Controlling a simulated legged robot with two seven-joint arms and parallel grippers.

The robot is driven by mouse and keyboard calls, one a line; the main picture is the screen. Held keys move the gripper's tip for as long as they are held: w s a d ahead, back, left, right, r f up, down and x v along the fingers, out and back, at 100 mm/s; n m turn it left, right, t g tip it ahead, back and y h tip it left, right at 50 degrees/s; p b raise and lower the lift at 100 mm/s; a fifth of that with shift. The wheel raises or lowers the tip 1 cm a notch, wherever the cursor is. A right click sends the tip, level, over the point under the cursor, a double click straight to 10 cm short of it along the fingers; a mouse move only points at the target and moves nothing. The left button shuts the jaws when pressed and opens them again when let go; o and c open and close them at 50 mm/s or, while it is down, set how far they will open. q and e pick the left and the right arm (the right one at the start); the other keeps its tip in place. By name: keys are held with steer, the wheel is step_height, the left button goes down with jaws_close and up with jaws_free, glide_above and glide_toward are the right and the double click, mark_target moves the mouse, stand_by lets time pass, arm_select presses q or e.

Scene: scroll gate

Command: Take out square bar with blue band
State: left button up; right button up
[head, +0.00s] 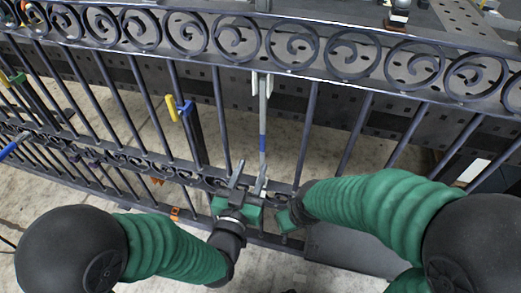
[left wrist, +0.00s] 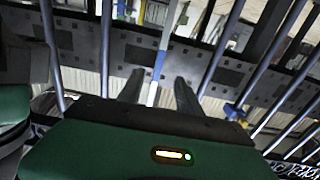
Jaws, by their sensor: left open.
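The square bar with the blue band (head: 263,112) hangs upright in the gate, lighter than the dark bars beside it. Its top meets a pale bracket under the scroll rail, and its lower end is hidden behind my left gripper. My left gripper (head: 249,178) is open, with its fingers pointing up at the lower part of the bar. In the left wrist view the bar (left wrist: 163,40) shows between the two open fingers (left wrist: 157,90), its blue band just above them. I cannot tell if they touch it. My right gripper (head: 287,217) is low beside the left; its jaws are not clear.
The dark gate's upper scroll rail (head: 235,38) and lower scroll rail (head: 130,158) run across, with fixed bars on both sides. A blue and yellow clamp (head: 180,108) sits on a bar to the left. An orange piece (head: 175,213) is on the lower rail.

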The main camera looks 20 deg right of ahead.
mark_target(262, 139)
arm_select(q)
steer(key=x, duration=1)
steer(key=shift+w+d+r+b, duration=0.1)
steer(key=shift+d+b, duration=0.15)
steer(key=shift+b, duration=0.05)
jaws_close()
stand_by(1.0)
steer(key=shift+r, duration=0.3)
steer(key=shift+r+p, duration=0.6)
steer(key=shift+r, duration=0.1)
steer(key=shift+v, duration=1.75)
